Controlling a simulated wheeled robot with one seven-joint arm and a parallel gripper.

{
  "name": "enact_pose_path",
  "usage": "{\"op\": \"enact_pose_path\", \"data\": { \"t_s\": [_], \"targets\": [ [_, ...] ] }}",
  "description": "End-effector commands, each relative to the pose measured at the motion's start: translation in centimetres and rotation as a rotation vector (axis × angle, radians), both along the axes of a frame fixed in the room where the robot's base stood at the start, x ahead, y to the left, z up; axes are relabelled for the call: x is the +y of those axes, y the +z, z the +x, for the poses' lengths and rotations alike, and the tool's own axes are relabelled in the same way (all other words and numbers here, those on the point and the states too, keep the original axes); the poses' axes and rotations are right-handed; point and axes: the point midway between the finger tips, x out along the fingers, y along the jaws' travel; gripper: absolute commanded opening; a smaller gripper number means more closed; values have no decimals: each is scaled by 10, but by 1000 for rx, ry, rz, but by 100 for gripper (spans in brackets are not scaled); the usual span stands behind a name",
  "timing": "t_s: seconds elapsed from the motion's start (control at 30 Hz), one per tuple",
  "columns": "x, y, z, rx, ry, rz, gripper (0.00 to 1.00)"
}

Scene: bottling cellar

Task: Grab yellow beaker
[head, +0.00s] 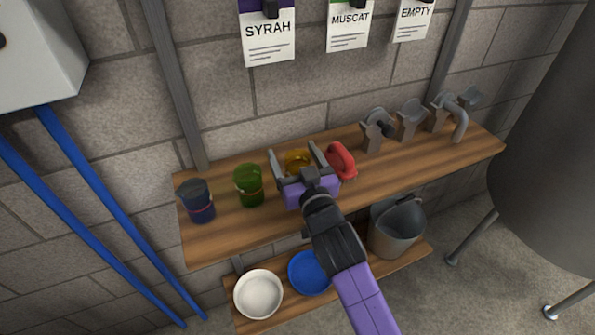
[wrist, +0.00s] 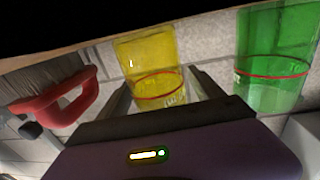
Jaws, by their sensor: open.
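The yellow beaker (head: 297,158) stands on the upper wooden shelf, mostly hidden behind my gripper in the head view. In the wrist view the yellow beaker (wrist: 152,70) is see-through with a red line around it. My gripper (head: 298,160) is open, its two fingers pointing toward the shelf. In the wrist view its fingers (wrist: 160,92) lie on either side of the beaker's lower-middle part in the picture. I cannot tell whether either finger touches it.
A green beaker (head: 249,186) and a dark blue beaker (head: 196,202) stand left of the yellow one on the shelf (head: 400,160). A red-handled thing (head: 341,161) is close on its right. Metal fittings (head: 411,119) stand further right. Bowls and a bucket (head: 397,228) sit below.

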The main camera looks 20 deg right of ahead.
Motion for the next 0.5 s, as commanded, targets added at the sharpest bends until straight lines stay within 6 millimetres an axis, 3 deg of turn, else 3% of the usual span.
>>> {"op": "enact_pose_path", "data": {
  "t_s": [0.07, 0.4, 0.5],
  "targets": [
    [0, 0, 0, 0, 0, 0, 76],
    [0, 0, 0, 0, 0, 0, 10],
    [0, 0, 0, -1, 0, 0, 10]
  ]
}}
